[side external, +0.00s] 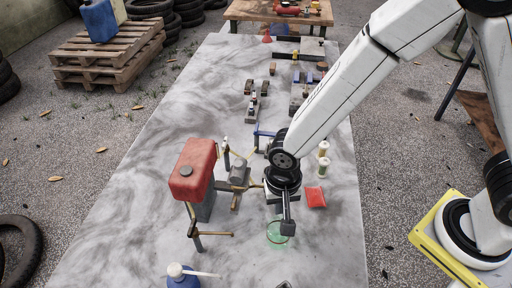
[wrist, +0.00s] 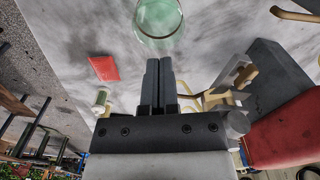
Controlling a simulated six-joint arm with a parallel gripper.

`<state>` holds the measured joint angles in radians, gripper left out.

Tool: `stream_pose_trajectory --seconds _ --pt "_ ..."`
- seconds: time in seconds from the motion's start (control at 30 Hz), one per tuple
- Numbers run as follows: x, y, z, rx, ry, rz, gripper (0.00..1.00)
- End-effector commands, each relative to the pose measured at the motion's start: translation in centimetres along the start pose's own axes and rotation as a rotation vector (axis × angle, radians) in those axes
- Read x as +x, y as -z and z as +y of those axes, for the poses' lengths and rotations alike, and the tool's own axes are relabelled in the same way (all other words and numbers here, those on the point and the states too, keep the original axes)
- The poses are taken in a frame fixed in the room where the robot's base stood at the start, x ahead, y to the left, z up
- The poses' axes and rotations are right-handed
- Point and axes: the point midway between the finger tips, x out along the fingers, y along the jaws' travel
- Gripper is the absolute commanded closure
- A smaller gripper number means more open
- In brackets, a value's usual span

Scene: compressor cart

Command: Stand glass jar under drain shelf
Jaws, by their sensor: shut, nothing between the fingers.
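The glass jar (side external: 277,234) is a pale green, see-through round vessel on the marble-patterned table. In the wrist view the jar (wrist: 160,20) lies just beyond my fingertips, its upper part cut off by the picture edge. My gripper (side external: 288,228) points down beside the jar and overlaps its right side in the side view. In the wrist view my gripper (wrist: 160,62) has its two fingers together with nothing between them. Whether a finger touches the jar is unclear. I cannot tell which part is the drain shelf; a compressor assembly with a red tank (side external: 193,168) stands left of my gripper.
A tan bar on a post (side external: 213,234) stands left of the jar. A blue bottle (side external: 182,280) is at the front. The table's left side is mostly clear.

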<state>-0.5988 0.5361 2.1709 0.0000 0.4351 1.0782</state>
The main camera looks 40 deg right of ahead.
Motion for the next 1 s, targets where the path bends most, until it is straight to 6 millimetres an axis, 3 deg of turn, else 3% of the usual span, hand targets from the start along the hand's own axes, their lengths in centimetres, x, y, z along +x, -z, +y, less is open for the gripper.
stream_pose_trajectory --seconds 0.37,1.0 --pt "0.8 0.0 0.1 -0.001 -0.002 -0.001 1.00" --pt "7.0 0.0 0.1 -0.001 -0.001 -0.002 1.00"
